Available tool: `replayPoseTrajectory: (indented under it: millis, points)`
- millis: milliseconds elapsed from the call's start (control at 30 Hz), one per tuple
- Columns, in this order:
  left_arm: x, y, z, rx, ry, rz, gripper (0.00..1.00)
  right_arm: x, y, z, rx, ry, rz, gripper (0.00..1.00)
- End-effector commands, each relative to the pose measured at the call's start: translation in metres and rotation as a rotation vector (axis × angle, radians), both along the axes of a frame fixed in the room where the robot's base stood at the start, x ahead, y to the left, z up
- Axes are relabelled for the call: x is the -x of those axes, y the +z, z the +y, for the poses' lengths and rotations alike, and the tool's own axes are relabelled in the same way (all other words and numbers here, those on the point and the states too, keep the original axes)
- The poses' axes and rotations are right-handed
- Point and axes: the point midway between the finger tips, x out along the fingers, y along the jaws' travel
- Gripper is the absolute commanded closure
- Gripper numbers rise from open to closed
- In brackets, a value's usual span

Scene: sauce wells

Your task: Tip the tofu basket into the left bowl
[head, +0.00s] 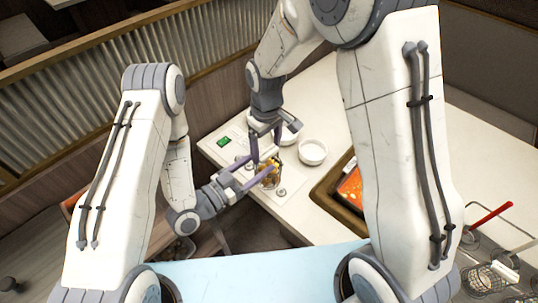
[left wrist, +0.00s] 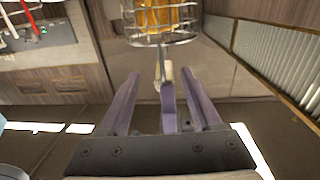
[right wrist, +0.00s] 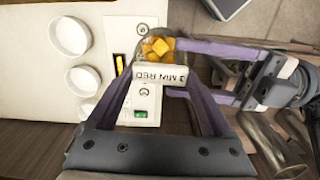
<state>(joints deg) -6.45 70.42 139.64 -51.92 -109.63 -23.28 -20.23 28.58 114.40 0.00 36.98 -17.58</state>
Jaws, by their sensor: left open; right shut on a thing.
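The tofu basket (head: 268,179), a wire basket with orange-yellow cubes, is at the counter's near left corner; it also shows in the left wrist view (left wrist: 160,35) and right wrist view (right wrist: 153,45). My right gripper (head: 265,148) is shut on its pale handle (right wrist: 160,73), labelled "3 MIN RED". My left gripper (head: 247,178) is open beside the basket, and its fingers (left wrist: 163,100) reach either side of the handle area without closing. The left white bowl (head: 289,133) is partly hidden behind my right gripper. Another white bowl (head: 313,152) stands to its right.
Wire baskets (head: 490,277) and a red-handled tool (head: 490,215) are at the lower right.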

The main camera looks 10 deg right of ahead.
Motion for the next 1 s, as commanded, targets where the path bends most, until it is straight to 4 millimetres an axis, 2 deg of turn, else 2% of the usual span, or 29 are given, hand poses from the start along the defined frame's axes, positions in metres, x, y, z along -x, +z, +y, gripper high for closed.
replayPoseTrajectory:
  millis: [100,300,667,700,767,833,867,967,1000]
  points:
    - [-0.011,0.002,-0.019,0.002,-0.004,-0.004,0.35,0.0,0.0,0.0,-0.001,0.0,-0.001,0.82]
    - [-0.024,0.0,-0.034,0.001,-0.002,-0.001,0.35,0.0,0.0,0.0,-0.001,0.0,-0.001,0.82]
    - [-0.027,0.0,-0.038,0.001,0.001,0.001,0.35,0.0,0.0,0.0,-0.001,0.0,-0.001,0.82]
    - [-0.028,0.0,-0.038,0.001,0.001,0.001,0.43,0.0,0.0,0.0,-0.001,0.0,-0.001,0.82]
    - [-0.028,0.0,-0.038,0.001,0.001,0.001,0.66,0.0,0.0,0.0,-0.001,0.0,-0.001,0.82]
    - [-0.027,0.0,-0.038,0.001,0.0,0.001,0.92,-0.001,0.001,0.0,0.0,0.0,-0.002,0.82]
    - [-0.027,0.001,-0.038,0.002,-0.001,0.001,1.0,-0.001,0.001,0.0,-0.001,0.0,-0.003,0.82]
    - [-0.026,0.001,-0.039,0.002,-0.003,0.001,1.0,-0.002,0.001,0.001,-0.001,0.002,-0.005,0.82]
    - [-0.026,0.002,-0.039,0.004,-0.004,-0.001,1.0,-0.002,0.001,0.001,-0.002,0.003,-0.006,0.08]
